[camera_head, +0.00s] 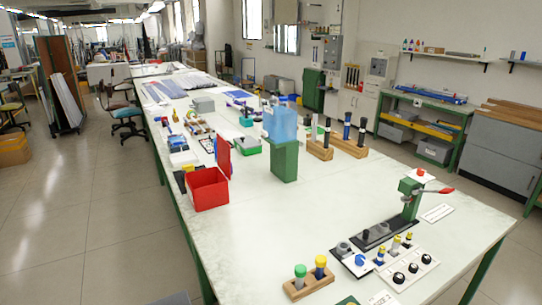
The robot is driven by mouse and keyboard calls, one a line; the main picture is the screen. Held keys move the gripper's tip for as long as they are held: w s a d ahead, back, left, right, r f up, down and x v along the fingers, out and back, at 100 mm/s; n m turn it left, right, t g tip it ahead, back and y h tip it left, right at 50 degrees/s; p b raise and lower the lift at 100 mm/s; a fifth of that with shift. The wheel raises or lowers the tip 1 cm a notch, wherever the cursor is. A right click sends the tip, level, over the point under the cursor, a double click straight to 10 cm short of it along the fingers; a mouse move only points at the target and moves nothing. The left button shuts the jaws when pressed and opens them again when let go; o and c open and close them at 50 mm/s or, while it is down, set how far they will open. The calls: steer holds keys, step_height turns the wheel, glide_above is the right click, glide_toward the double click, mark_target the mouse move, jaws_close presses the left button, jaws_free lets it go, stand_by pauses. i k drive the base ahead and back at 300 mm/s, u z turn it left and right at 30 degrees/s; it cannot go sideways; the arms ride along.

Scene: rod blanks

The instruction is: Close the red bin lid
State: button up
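The red bin (210,193) is an open-topped box on the left side of the long pale table, near the table's left edge. Its red lid (223,156) stands up steeply at the bin's back right side, so the bin is open and its inner walls show. The bin's floor is mostly hidden by its front walls. My gripper is not in this view, and nothing is seen touching the lid.
A green block with a blue top (284,160) stands right of the bin. A small black holder (180,181) is close on its left. White and yellow containers (183,160) lie behind. A lever press (410,195) stands further right.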

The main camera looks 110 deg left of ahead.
mark_target(224, 160)
steer(key=u, duration=2.05)
steer(key=i, duration=3.8)
steer(key=u, duration=3.7)
